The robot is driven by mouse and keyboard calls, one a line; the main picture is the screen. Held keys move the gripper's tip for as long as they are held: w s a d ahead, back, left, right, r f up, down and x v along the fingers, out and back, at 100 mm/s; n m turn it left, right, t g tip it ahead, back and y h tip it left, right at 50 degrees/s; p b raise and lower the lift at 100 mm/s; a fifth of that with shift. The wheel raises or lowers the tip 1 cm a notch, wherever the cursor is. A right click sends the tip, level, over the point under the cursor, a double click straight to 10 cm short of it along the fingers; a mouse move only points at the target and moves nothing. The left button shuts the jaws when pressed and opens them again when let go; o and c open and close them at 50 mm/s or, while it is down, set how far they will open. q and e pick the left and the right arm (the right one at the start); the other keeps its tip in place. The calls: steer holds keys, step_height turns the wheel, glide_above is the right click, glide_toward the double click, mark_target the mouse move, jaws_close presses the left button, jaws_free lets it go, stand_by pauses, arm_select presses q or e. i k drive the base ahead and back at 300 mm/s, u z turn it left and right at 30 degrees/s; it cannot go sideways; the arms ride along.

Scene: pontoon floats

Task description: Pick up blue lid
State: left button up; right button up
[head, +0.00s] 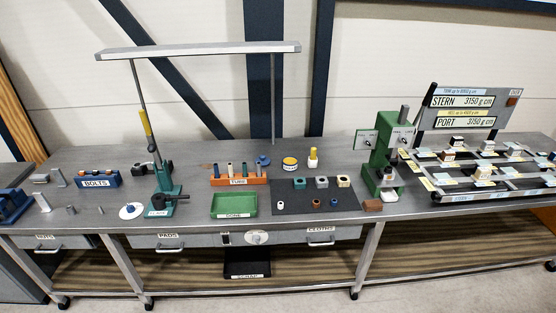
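A small round blue piece with a raised middle (263,161), which looks like the blue lid, sits on the grey workbench (230,160) toward its back. It stands behind the right part of an orange rack (239,181) and left of a yellow-and-white round tin (290,164). It appears upright and clear of its neighbours. Neither of my grippers shows in the head view.
A dark mat (310,205) with several small parts lies in front. A green tray (234,206) is left of it. A lamp post (143,120) and a green press (383,165) flank this area. A blue bolts box (97,181) stands left.

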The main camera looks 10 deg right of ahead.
mark_target(264, 160)
steer(key=z, duration=0.7)
steer(key=i, duration=0.8)
steer(key=z, duration=0.7)
steer(key=i, duration=0.85)
steer(key=u, duration=0.7)
steer(key=i, duration=0.75)
steer(key=u, duration=0.85)
